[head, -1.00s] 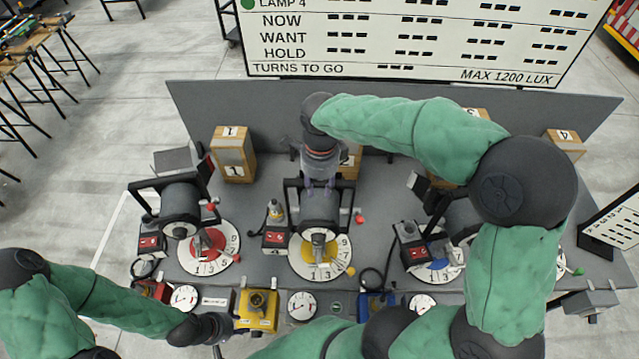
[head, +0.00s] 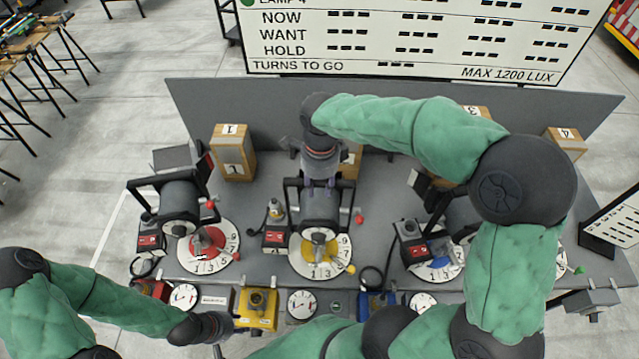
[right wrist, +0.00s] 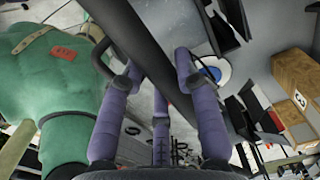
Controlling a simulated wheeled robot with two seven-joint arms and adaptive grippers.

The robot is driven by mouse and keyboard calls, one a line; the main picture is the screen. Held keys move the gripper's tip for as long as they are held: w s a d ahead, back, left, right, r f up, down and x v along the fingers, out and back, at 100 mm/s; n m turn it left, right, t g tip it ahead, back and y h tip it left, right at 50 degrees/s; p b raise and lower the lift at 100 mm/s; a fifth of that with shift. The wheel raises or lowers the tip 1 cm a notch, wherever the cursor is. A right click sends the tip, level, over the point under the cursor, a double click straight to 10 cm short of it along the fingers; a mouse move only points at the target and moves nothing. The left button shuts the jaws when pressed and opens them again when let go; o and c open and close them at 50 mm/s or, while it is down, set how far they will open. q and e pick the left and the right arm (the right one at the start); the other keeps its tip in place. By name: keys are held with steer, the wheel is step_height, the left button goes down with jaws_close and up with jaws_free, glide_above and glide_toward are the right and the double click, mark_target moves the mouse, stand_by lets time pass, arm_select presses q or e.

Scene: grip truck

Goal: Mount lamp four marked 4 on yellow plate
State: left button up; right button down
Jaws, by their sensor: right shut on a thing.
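A black lamp (head: 319,207) with a yoke stands above the yellow plate (head: 302,245), a white numbered dial with a yellow centre. No number 4 is readable on this lamp. My right gripper (head: 319,187) reaches down from behind onto the lamp's dark yoke bar. In the right wrist view its purple fingers (right wrist: 150,100) close around a dark bar (right wrist: 150,45). The lamp's foot is at the yellow centre; I cannot tell whether it is seated. My left gripper (head: 228,325) is low at the left, beside a yellow box (head: 256,309); its fingers are too small to read.
Another lamp (head: 180,200) stands over the red plate at left. A third lamp (head: 462,218) over the blue plate is partly hidden by my right arm. Wooden blocks marked 1 (head: 233,153) and 4 (head: 566,142) stand at the back. Gauges and boxes line the front edge.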

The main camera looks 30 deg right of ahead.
steer(key=c, duration=0.9)
jaws_free()
steer(key=shift+r, duration=0.1)
steer(key=shift+o, duration=0.4)
steer(key=shift+s+f, duration=0.1)
steer(key=shift+f, duration=0.1)
step_height(320, 180, up, 12)
steer(key=shift+r, duration=0.15)
